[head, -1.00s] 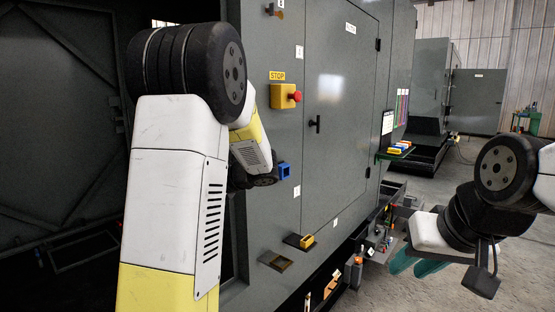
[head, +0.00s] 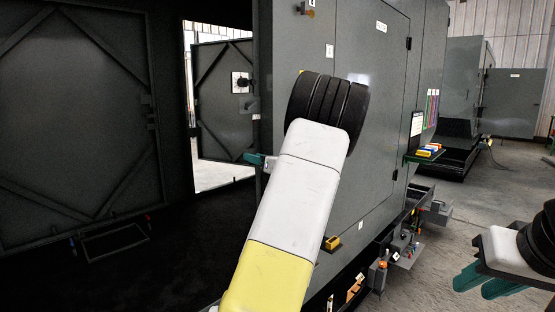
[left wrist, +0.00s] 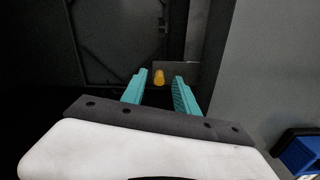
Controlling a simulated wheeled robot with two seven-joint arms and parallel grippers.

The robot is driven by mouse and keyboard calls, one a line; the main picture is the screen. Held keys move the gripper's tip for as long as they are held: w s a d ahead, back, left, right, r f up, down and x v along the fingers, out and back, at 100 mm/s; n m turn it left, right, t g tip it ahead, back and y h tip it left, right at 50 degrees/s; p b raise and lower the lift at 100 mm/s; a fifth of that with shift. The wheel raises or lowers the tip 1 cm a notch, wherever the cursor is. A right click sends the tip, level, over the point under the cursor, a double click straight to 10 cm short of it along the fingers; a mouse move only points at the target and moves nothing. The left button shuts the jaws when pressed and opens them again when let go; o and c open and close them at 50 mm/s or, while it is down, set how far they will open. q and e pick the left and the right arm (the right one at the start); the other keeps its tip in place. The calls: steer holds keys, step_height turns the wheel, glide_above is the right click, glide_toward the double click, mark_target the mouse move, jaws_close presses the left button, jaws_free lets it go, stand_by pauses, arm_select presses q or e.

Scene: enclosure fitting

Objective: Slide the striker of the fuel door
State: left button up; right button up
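My left gripper (left wrist: 160,92) is open, its two teal fingers apart in the left wrist view. A small orange-yellow cylinder (left wrist: 159,77) shows between and beyond the fingertips, with a grey plate (left wrist: 177,68) by it. I cannot tell whether it touches a finger, or whether it is the striker. In the head view the left gripper's teal tip (head: 257,160) shows at the cabinet's front edge; my arm hides the rest. No part is clearly recognisable as the fuel door striker. My right gripper (head: 478,284) shows teal fingers at the lower right, away from the cabinet, apparently empty.
The grey cabinet (head: 380,70) has a closed side door, and a blue block (left wrist: 302,152) on its side is near my left wrist. A dark door panel (head: 75,120) stands at left. A yellow block (head: 333,243) and a tool tray are low on the cabinet.

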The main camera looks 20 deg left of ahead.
arm_select(q)
steer(key=shift+a, duration=0.15)
jaws_close()
stand_by(1.4)
